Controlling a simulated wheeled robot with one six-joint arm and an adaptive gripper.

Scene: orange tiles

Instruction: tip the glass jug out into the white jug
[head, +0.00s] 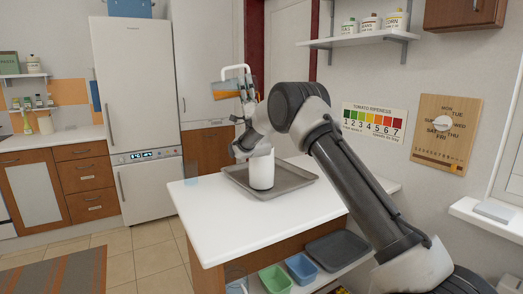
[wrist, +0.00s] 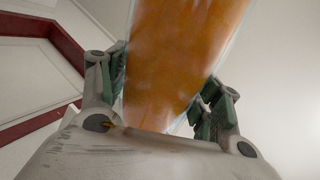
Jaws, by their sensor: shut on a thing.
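The glass jug (head: 226,90), holding something orange, is up in the air above the counter in the head view. It looks tilted over to the left. My gripper (head: 243,100) is shut on it. In the wrist view the glass jug (wrist: 180,60) fills the space between the two fingers, and its orange contents show through the wall. The white jug (head: 262,172) stands upright on a grey tray, below my gripper. My wrist hides part of its top. I see no stream between the jugs.
The grey tray (head: 297,178) lies on the white counter (head: 215,215). A small clear thing (head: 192,180) is at the counter's left edge. A green bin (head: 274,279) and a blue bin (head: 301,268) sit below. The counter's front left is clear.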

